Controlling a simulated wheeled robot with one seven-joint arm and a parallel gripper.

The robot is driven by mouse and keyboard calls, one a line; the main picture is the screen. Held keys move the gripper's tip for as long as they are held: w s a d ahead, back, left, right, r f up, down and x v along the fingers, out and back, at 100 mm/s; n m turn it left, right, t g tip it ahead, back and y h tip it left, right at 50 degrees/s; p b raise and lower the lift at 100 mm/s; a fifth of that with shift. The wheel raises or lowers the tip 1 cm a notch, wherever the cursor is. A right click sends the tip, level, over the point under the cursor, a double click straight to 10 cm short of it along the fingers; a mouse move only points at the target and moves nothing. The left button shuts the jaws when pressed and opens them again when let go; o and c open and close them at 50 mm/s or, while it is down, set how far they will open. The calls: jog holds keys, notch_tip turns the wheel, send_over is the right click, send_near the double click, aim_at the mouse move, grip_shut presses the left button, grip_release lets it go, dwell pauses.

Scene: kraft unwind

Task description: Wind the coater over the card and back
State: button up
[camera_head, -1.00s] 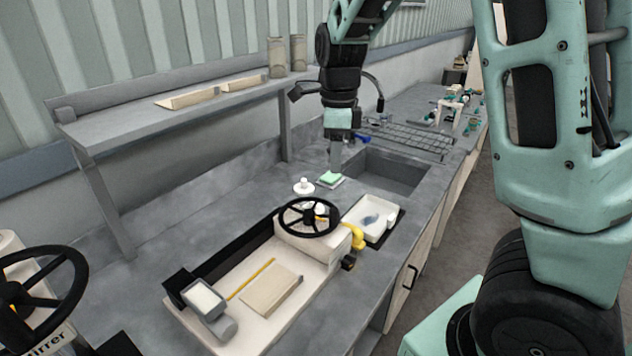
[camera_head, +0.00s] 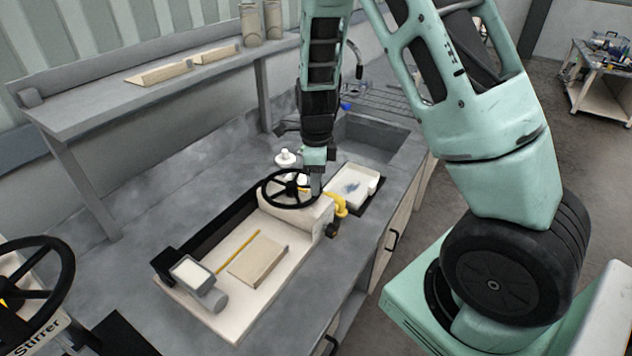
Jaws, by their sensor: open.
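The coater (camera_head: 222,316) is a long cream tray on the grey bench, with a cream housing (camera_head: 300,219) at its far end. A black spoked handwheel (camera_head: 289,189) sits on top of that housing. A tan card (camera_head: 258,260) lies flat on the tray bed, with a thin yellow rod (camera_head: 238,251) beside it on the left. A pale-faced box (camera_head: 192,273) stands at the near end. My gripper (camera_head: 316,190) points down at the wheel's right rim. It is open; whether it touches the rim, I cannot tell.
A yellow bent part (camera_head: 340,204) projects from the housing's right side. A white tray (camera_head: 352,184) lies behind it, before the sink (camera_head: 372,143). A white bottle (camera_head: 285,159) stands behind the wheel. Another handwheel (camera_head: 32,290), on the stirrer, is at the left edge. A shelf (camera_head: 110,106) runs above.

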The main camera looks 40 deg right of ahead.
jog(key=shift+f, duration=1.05)
grip_shut()
jog(key=shift+d, duration=0.1)
